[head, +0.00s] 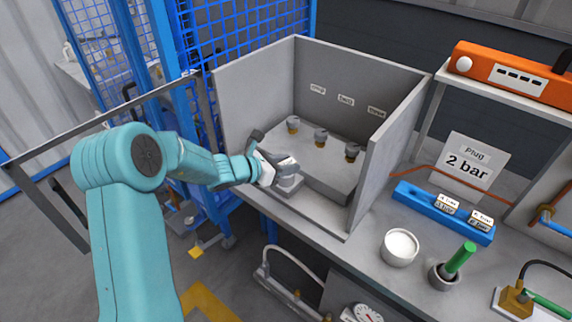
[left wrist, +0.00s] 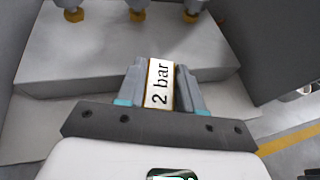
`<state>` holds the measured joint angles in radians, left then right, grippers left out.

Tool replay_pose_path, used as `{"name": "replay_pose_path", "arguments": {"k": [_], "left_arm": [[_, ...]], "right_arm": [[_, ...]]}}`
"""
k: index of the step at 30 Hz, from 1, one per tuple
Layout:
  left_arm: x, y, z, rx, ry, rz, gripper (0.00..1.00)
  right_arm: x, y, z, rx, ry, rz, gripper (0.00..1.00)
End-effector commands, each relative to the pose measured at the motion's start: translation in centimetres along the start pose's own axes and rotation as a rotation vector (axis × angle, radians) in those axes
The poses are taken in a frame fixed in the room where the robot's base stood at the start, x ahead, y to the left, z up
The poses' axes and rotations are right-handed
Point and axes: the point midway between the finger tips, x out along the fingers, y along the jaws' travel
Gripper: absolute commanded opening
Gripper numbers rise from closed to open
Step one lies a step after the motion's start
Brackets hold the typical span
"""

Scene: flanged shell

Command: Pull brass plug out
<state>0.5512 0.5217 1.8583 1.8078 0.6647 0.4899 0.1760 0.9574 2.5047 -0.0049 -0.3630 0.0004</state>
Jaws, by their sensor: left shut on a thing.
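My left gripper (head: 283,165) is inside the grey booth, low at its front left. In the left wrist view its two grey fingers (left wrist: 161,86) are shut on a brass plug (left wrist: 161,84), whose white label reads "2 bar" and shows brass edges. The far end of the plug is hidden, so I cannot tell whether it sits in anything. A small grey fixture (head: 290,184) shows just under the gripper in the head view. My right gripper is not in view.
Three dark-capped brass fittings, one in the middle (head: 320,138), stand on the booth's raised step (head: 325,165). Booth walls (head: 391,150) close both sides. To the right are a blue rack (head: 420,203) with labelled blocks, a white cup (head: 400,248) and a "Plug 2 bar" sign (head: 467,165).

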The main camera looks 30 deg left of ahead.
Motion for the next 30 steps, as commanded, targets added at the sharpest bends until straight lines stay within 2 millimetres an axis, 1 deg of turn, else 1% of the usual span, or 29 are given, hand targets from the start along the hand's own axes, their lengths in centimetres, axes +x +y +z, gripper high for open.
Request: {"name": "replay_pose_path", "arguments": {"k": [1,21,27,30], "left_arm": [[-0.2,0.0,0.6,0.001,-0.001,0.000,0.02],[-1.6,0.0,4.0,0.001,-0.001,0.000,0.02],[-2.0,0.0,5.0,0.000,-0.001,0.000,0.02],[-2.1,0.0,5.1,0.000,-0.001,0.000,0.02]], "right_arm": [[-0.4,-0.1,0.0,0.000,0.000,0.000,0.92],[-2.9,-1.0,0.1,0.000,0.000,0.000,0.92],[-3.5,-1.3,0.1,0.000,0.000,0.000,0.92],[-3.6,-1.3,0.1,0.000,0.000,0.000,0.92]]}}
